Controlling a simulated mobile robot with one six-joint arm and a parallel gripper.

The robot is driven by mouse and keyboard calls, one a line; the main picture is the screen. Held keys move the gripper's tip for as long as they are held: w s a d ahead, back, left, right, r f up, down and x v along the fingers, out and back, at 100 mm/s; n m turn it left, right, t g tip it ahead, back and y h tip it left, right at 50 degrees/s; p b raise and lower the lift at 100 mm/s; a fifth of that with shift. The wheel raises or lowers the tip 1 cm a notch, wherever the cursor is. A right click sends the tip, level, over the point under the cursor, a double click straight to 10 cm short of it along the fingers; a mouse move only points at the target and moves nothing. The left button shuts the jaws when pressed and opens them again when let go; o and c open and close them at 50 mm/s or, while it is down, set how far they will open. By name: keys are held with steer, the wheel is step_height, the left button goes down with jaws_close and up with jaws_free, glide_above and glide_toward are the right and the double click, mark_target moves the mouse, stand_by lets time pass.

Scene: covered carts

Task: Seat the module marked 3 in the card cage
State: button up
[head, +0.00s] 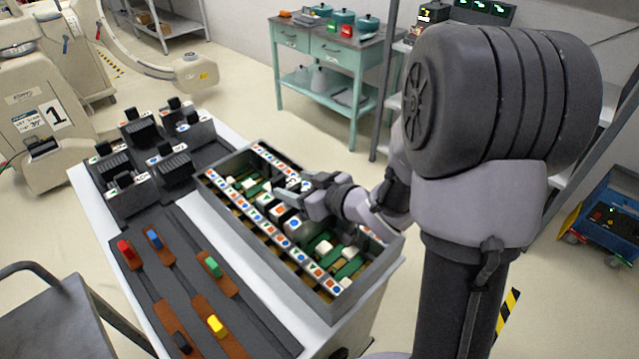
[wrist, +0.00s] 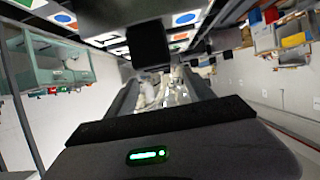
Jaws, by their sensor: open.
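My gripper (head: 282,189) is open over the card cage (head: 375,262), between its two marked rails. In the wrist view, my open gripper (wrist: 156,76) has a black block (wrist: 150,45), like a module handle, just past or between its fingertips; I cannot tell if they touch. Light panels with coloured marks lie around that block. Black modules with handles (head: 177,165) stand in a dark tray (head: 105,165) left of the cage. I cannot read a 3 on any module. My arm hides part of the cage.
A dark board (head: 190,262) with several coloured pegs on brown bases lies in front of the cage. A grey chair or cart (head: 50,325) stands at lower left. A teal bench (head: 320,60) and a blue cart (head: 608,215) are farther off. Floor between is clear.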

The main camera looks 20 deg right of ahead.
steer(key=b+v, duration=0.3)
steer(key=v, duration=0.7)
steer(key=shift+b, duration=0.4)
steer(key=s+d+r+m+g+h, duration=0.1)
steer(key=s+d+r+m+h, duration=0.2)
steer(key=d+r+m+h, duration=0.35)
steer(key=s+a+f+m+g+y, duration=0.2)
steer(key=s+a+g, duration=0.3)
steer(key=s+a, duration=0.9)
steer(key=a+f+y, duration=0.1)
steer(key=a, duration=0.1)
steer(key=shift+s+a+f+g, duration=0.2)
steer(key=shift+a+f+g, duration=0.1)
steer(key=shift+a, duration=0.1)
